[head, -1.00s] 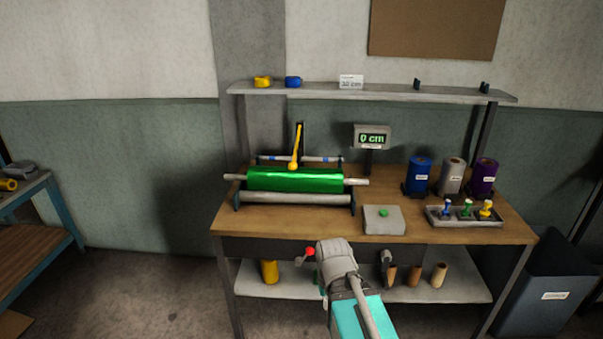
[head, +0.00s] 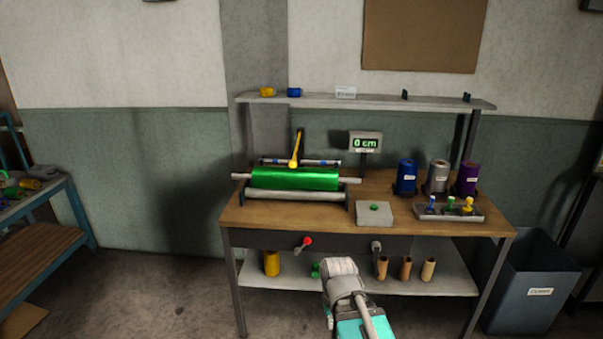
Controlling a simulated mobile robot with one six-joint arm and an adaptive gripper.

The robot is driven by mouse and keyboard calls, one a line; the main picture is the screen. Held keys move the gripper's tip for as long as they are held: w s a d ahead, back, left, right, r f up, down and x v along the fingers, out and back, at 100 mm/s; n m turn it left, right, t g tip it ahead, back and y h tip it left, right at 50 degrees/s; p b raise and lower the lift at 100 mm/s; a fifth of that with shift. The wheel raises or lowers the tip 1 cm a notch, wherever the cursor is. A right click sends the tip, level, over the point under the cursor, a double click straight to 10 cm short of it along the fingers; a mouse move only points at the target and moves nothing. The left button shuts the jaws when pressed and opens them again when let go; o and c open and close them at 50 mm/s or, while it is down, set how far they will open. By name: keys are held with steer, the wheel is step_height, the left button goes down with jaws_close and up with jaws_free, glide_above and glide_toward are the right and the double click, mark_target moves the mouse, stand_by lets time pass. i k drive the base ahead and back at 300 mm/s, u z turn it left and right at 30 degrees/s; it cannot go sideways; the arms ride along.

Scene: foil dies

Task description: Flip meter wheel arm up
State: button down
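The yellow meter wheel arm (head: 295,150) stands upright, slightly tilted, behind the green foil roll (head: 295,179). Its lower end is close to the top of the roll; I cannot tell whether it touches. The roll lies across the roller stand on the workbench. My arm's end shows at the bottom centre, in front of the lower shelf, below and in front of the bench top. My gripper (head: 339,268) is seen from behind and its fingers cannot be made out. It is well apart from the yellow arm.
The display (head: 365,143) reads 0 cm. A grey box with a green button (head: 374,208) sits right of the roll. Blue, grey and purple rolls and a tray of coloured stamps (head: 449,208) are further right. A red-knobbed lever (head: 305,243) is on the bench front. An upper shelf (head: 380,102) spans above.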

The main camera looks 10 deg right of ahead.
mark_target(293, 165)
steer(key=z, duration=0.3)
steer(key=i, duration=1.25)
steer(key=u, duration=0.5)
